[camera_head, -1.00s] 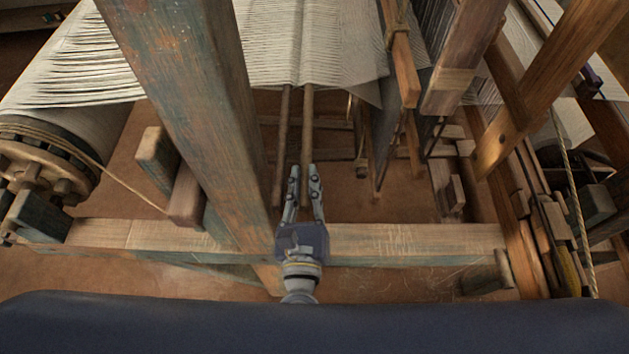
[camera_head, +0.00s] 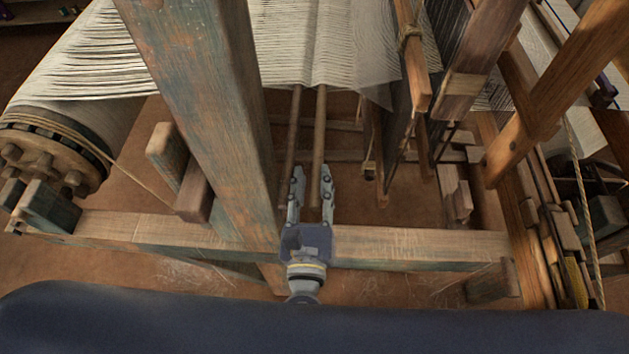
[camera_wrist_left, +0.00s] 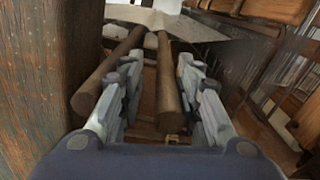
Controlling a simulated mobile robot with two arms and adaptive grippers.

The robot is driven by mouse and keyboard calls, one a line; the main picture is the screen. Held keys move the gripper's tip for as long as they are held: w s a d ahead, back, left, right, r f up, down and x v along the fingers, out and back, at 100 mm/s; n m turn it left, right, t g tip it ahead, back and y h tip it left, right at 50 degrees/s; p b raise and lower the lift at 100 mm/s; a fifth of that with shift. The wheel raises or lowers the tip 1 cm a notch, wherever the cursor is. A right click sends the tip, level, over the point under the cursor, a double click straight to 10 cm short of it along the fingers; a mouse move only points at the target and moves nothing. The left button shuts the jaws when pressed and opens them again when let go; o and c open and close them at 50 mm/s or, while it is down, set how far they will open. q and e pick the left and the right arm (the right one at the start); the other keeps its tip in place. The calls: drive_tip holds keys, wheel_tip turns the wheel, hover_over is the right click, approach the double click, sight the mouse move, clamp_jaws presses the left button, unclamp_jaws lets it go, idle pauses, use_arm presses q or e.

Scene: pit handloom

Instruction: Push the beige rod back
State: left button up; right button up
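Two brown wooden rods hang side by side under the cloth, a left rod (camera_head: 293,135) and a right rod (camera_head: 319,130). Neither looks clearly beige, so I cannot tell by colour which one the task names. My left gripper (camera_head: 314,168) is open, its fingers pointing at the cloth. The near end of the right rod lies between its fingers; in the left wrist view this rod (camera_wrist_left: 168,85) shows between them with gaps. The left rod (camera_wrist_left: 108,72) runs just outside the left finger there. My right gripper is not in view.
A thick worn post (camera_head: 200,110) stands close to the left of my gripper. A horizontal beam (camera_head: 410,243) crosses beneath my wrist. White cloth (camera_head: 310,45) stretches above the rods. Loom frames and hanging slats (camera_head: 415,65) stand to the right.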

use_arm(q)
drive_tip(key=s, duration=0.7)
drive_tip(key=shift+s, duration=0.4)
drive_tip(key=shift+f, duration=0.1)
drive_tip(key=shift+c, duration=0.3)
